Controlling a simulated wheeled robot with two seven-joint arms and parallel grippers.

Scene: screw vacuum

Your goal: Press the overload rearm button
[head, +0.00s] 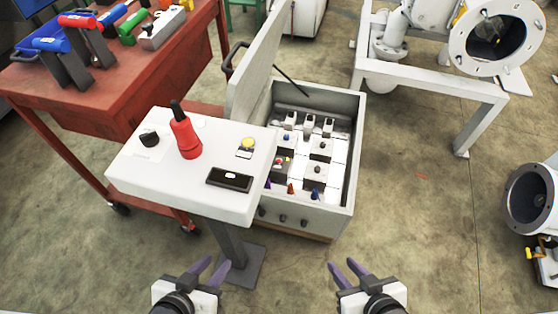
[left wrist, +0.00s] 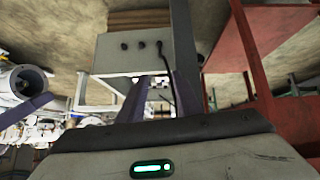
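A grey electrical box (head: 354,150) stands open with its lid (head: 256,60) raised on the left. Inside are several white modules, with small black, blue and red parts. A small module with a red part (head: 279,163) sits at the left inside; I cannot tell which part is the overload rearm button. My left gripper (head: 217,262) is open and empty, in front of and below the box. It also shows in the left wrist view (left wrist: 160,88), with the box's front and its dark knobs (left wrist: 142,45) beyond. My right gripper (head: 343,263) is open and empty, right of the left one.
A white frame (head: 450,85) stands right; floor between is clear.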

